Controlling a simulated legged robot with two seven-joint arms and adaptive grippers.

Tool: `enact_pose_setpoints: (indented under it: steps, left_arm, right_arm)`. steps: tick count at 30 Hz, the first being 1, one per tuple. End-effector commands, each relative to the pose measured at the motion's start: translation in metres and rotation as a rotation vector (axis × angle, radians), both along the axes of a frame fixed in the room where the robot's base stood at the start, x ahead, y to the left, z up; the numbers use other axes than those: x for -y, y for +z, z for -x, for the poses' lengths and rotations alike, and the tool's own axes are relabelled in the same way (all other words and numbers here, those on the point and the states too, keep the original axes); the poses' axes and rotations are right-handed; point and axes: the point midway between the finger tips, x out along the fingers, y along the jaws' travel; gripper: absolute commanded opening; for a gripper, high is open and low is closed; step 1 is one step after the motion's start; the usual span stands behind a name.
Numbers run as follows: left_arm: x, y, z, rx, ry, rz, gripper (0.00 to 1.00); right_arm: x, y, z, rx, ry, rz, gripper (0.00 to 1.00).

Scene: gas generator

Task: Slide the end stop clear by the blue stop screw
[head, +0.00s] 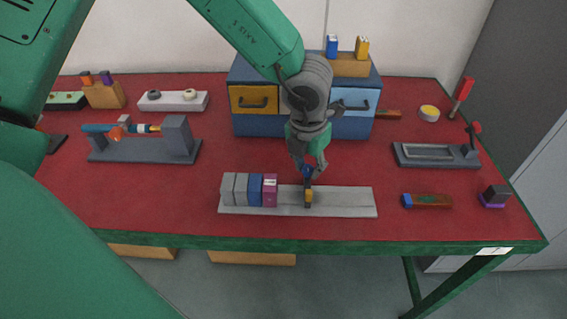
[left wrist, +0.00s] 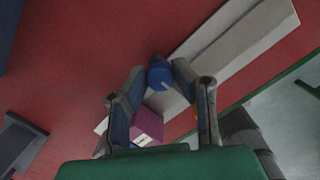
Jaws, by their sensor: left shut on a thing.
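The end stop (head: 308,197) is a small yellow-orange block on the grey rail (head: 345,202), to the right of a row of blocks. The blue stop screw (head: 307,173) stands on top of it and shows as a round blue head in the left wrist view (left wrist: 160,78). My left gripper (head: 307,168) comes down from above and is shut on the blue stop screw, with a fingertip on each side of the head. In the wrist view the end stop is mostly hidden below the screw. My right gripper is not in view.
Grey, blue and magenta blocks (head: 270,191) sit on the rail's left part. The rail right of the end stop is bare. A drawer cabinet (head: 260,126) stands behind my gripper. An orange-brown piece (head: 428,201) lies right of the rail, and the table's green front edge (head: 300,241) runs close by.

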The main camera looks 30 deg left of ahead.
Motion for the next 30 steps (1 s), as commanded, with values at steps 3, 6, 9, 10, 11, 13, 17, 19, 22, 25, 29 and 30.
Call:
enact_pose_setpoints:
  steps: [3, 6, 9, 10, 11, 13, 17, 19, 22, 25, 29, 30]
  left_arm:
    - [0.005, 0.002, -0.005, 0.004, 0.000, -0.001, 0.05]
    - [0.010, 0.002, -0.008, 0.004, 0.000, 0.000, 0.05]
    - [0.014, 0.002, -0.010, 0.004, 0.000, 0.001, 0.05]
    - [0.016, 0.002, -0.011, 0.005, 0.000, 0.001, 0.05]
    - [0.017, 0.002, -0.012, 0.005, 0.000, 0.000, 0.05]
    - [0.020, 0.002, -0.014, 0.006, 0.000, 0.000, 0.05]
    - [0.025, 0.002, -0.017, 0.005, 0.000, 0.000, 0.05]
    - [0.028, 0.002, -0.019, 0.006, 0.000, 0.000, 0.05]
    - [0.032, 0.002, -0.021, 0.005, 0.000, 0.000, 0.05]
    - [0.031, 0.002, -0.021, 0.005, 0.000, 0.000, 0.47]
    - [0.031, 0.001, -0.020, 0.003, 0.000, 0.000, 0.47]
    - [0.031, 0.001, -0.020, 0.003, 0.000, 0.000, 0.47]
  right_arm:
    - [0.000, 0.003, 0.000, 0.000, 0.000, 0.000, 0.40]
    - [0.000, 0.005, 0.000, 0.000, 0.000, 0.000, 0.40]
    - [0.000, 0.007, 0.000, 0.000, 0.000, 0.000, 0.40]
    - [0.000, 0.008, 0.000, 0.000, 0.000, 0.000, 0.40]
    - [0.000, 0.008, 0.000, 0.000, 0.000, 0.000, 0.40]
    - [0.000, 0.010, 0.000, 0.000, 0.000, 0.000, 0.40]
    - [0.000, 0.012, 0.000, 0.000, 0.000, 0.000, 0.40]
    - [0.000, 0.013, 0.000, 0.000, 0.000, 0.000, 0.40]
    - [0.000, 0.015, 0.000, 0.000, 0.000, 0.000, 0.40]
    - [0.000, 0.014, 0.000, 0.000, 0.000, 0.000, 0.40]
    - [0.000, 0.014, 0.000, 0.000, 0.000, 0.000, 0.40]
    - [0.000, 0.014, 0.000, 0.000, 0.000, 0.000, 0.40]
